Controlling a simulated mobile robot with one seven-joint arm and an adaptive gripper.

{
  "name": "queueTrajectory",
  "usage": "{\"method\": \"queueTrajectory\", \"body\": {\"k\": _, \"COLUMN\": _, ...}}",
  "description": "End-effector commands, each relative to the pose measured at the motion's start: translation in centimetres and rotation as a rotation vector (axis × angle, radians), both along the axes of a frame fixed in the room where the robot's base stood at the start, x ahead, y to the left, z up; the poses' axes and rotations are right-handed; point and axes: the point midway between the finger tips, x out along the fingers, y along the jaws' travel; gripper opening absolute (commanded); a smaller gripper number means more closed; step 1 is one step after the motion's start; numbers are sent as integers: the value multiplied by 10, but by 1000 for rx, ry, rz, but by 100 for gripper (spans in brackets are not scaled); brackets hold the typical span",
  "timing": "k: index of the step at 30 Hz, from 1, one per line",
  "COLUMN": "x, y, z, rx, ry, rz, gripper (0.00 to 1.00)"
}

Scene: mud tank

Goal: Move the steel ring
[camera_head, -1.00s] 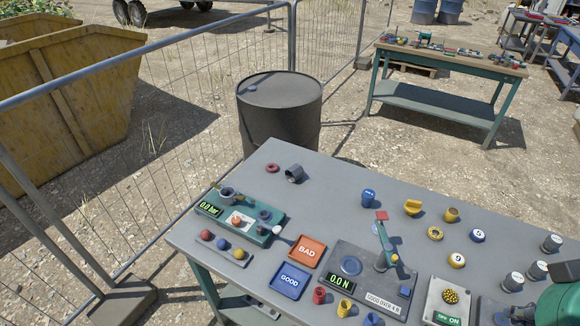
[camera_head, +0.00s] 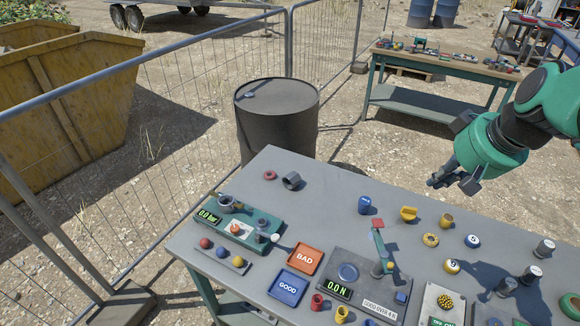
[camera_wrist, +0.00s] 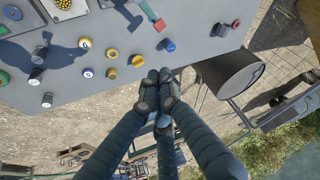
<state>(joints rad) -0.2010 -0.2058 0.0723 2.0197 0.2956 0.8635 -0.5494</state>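The steel ring (camera_head: 292,181), a short dark grey hollow piece, lies on the grey workbench near its far left edge, beside a small red ring (camera_head: 270,175). In the wrist view the steel ring (camera_wrist: 220,30) shows at the upper right, with the red ring (camera_wrist: 236,23) by it. My gripper (camera_head: 448,182) hangs above the far side of the bench, well to the right of the steel ring and apart from it. In the wrist view my gripper's (camera_wrist: 158,86) dark fingers come together at their tips, with nothing seen between them.
A pressure device (camera_head: 238,229), an orange BAD tray (camera_head: 305,259) and a blue GOOD tray (camera_head: 289,287) stand left of a lever press (camera_head: 380,255). Several small coloured pieces lie to the right. A dark drum (camera_head: 277,120) stands behind the bench. Bench surface around the ring is mostly clear.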

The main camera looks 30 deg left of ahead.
Motion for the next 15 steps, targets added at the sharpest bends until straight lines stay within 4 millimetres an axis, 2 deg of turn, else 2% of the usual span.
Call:
{"method": "queueTrajectory", "body": {"k": 1, "x": 13, "y": 12, "z": -2, "rx": 3, "ry": 4, "rz": 28, "gripper": 0}}
{"method": "queueTrajectory", "body": {"k": 6, "x": 51, "y": 53, "z": -8, "rx": 15, "ry": 0, "rz": 128, "gripper": 0}}
{"method": "queueTrajectory", "body": {"k": 15, "x": 113, "y": 130, "z": -30, "rx": 39, "ry": -13, "rz": 302, "gripper": 0}}
